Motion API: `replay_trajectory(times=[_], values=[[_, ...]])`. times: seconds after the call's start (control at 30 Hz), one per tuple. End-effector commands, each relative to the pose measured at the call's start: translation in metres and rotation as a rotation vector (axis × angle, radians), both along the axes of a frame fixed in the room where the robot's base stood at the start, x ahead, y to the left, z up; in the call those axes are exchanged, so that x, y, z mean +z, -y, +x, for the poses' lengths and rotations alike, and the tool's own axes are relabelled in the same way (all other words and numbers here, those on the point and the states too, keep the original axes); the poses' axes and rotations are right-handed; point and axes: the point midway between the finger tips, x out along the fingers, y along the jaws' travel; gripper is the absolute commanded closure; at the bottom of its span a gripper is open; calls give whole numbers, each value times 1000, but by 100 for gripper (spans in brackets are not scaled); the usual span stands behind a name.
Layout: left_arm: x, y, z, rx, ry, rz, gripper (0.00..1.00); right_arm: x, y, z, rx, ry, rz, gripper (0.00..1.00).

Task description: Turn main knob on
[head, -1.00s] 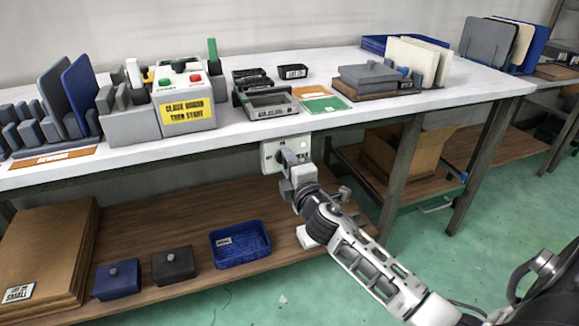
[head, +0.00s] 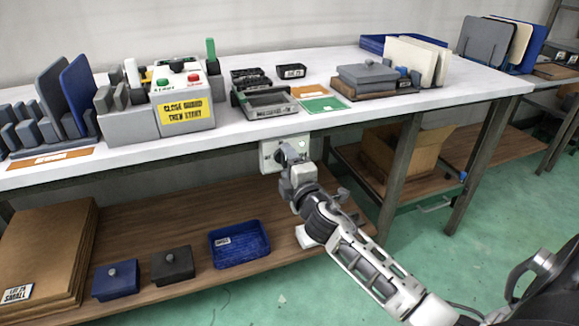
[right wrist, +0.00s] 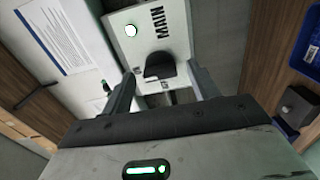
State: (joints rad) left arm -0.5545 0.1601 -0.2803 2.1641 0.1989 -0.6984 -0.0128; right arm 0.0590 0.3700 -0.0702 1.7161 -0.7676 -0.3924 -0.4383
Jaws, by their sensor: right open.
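The main knob (right wrist: 160,66) is a dark knob on a white box (right wrist: 146,22) marked "MAIN" in the right wrist view. A round white light shows on the box face near it. In the head view the box (head: 267,155) sits under the table's front edge, with a small green light. My right gripper (right wrist: 165,86) is open, with one finger on each side of the knob in the picture; I cannot tell whether they touch it. In the head view my right gripper (head: 287,153) is in front of the box and hides the knob. My left gripper is not in view.
The white tabletop (head: 335,72) above carries a button box (head: 183,100), trays and panels. On the lower shelf stand a blue tray (head: 239,243), two lidded boxes and a cardboard stack (head: 45,250). The green floor in front is mostly clear.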

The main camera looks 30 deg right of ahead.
Motion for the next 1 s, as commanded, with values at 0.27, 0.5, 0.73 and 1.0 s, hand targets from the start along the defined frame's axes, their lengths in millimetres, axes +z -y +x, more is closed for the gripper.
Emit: replay_trajectory(times=[0.27,0.5,0.73,1.0], values=[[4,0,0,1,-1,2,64,0,-7,-28,2,-3,0,40],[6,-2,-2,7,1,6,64,-1,-20,-85,-1,-4,2,40],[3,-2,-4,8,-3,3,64,-1,-31,-132,-2,-4,2,40],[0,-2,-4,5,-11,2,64,0,-37,-154,-1,0,1,40]])
